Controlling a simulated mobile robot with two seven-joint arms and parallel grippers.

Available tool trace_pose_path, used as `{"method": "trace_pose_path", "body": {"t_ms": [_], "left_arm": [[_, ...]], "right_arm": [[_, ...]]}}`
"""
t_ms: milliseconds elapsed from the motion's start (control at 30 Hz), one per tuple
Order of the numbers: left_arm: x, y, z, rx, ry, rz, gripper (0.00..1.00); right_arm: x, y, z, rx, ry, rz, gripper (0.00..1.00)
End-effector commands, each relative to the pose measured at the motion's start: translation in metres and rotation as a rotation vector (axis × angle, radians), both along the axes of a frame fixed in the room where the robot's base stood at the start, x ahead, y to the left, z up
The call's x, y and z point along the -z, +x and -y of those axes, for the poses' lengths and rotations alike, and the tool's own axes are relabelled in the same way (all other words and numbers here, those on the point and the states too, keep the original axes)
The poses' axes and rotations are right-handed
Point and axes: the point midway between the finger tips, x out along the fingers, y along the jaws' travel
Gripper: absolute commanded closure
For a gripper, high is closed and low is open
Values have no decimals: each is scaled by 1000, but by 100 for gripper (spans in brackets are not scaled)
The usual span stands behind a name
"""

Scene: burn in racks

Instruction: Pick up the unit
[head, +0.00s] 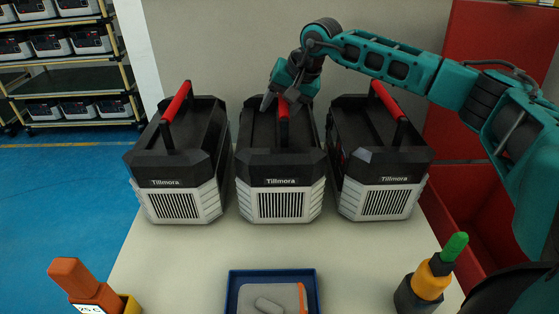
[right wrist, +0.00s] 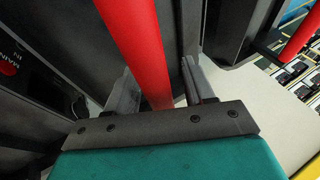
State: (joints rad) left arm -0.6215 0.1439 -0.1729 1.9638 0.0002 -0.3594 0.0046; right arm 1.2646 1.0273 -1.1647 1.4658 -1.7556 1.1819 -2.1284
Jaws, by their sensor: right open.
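Three Tillmora units with black tops, pale ribbed fronts and red carry handles stand in a row on the table: a left unit (head: 185,205), a middle unit (head: 280,206) and a right unit (head: 382,202). My right gripper (head: 282,101) is over the middle unit, at its red handle (head: 284,131). In the right wrist view, the red handle (right wrist: 141,50) runs between the two fingers of the open right gripper (right wrist: 158,88). I cannot tell whether a finger touches it. My left gripper is out of view.
A blue tray (head: 233,277) with a grey item sits at the table's (head: 190,262) front. An orange tool (head: 80,283) stands front left, a green-tipped tool (head: 437,268) front right. A red bin (head: 478,215) is at right, racks of units (head: 70,77) back left.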

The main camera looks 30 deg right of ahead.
Motion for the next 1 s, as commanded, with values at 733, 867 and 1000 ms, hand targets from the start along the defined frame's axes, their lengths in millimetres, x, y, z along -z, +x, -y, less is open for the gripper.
{"method": "trace_pose_path", "body": {"t_ms": [733,867,1000], "left_arm": [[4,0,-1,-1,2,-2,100],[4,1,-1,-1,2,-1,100],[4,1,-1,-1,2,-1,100]], "right_arm": [[5,0,0,0,0,-1,47],[5,0,0,0,0,-1,53],[5,0,0,0,0,-1,66]]}}
